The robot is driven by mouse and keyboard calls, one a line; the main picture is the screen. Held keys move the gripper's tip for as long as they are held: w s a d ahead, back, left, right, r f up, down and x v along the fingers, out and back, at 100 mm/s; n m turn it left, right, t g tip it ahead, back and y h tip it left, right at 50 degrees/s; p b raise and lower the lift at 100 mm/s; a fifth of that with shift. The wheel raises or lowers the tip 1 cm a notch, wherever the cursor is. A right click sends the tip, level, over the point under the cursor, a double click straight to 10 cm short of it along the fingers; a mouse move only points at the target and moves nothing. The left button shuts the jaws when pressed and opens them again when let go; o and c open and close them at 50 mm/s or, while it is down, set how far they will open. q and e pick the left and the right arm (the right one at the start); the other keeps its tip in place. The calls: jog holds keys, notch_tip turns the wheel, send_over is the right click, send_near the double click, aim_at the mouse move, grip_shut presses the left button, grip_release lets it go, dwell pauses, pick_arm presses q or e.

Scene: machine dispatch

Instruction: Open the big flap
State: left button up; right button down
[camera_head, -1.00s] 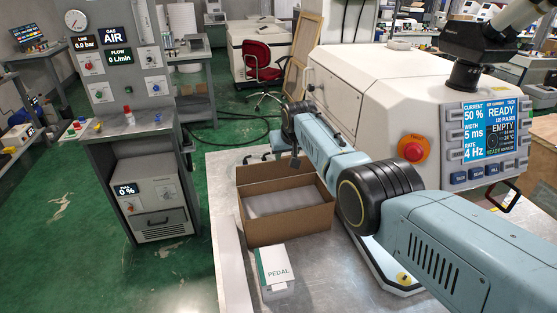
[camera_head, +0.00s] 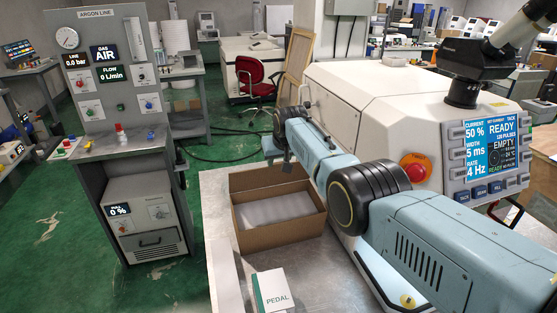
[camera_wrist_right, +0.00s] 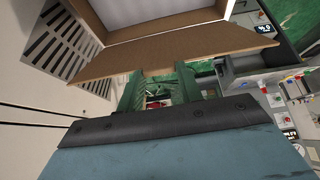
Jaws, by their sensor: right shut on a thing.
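A brown open-topped cardboard box (camera_head: 283,232) stands on the metal table, with pale packing in it. In the right wrist view its wall and a folded-out brown flap (camera_wrist_right: 165,50) cross the upper middle. My right gripper (camera_wrist_right: 159,78) has its two dark green fingers at the flap's edge, with a brown piece between them, and seems shut on that flap. In the head view the right gripper (camera_head: 288,158) is at the box's far side, small and partly hidden by its light blue arm. My left gripper is not in view.
A large white machine (camera_head: 390,95) with a screen and red button stands right of the box. A PEDAL carton (camera_head: 272,290) lies in front. The argon panel (camera_head: 105,60) stands at the left, with green floor between.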

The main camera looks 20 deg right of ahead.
dwell(0.7)
jog(key=c, duration=0.9)
grip_release()
jog(key=shift+s, duration=0.1)
jog(key=shift+r, duration=0.1)
jog(key=p+v, duration=0.1)
jog(key=v, duration=1.2)
jog(key=shift+s+r+p, duration=0.1)
jog(key=shift+r+p, duration=0.05)
jog(key=shift+p, duration=0.25)
jog(key=shift+c, duration=0.2)
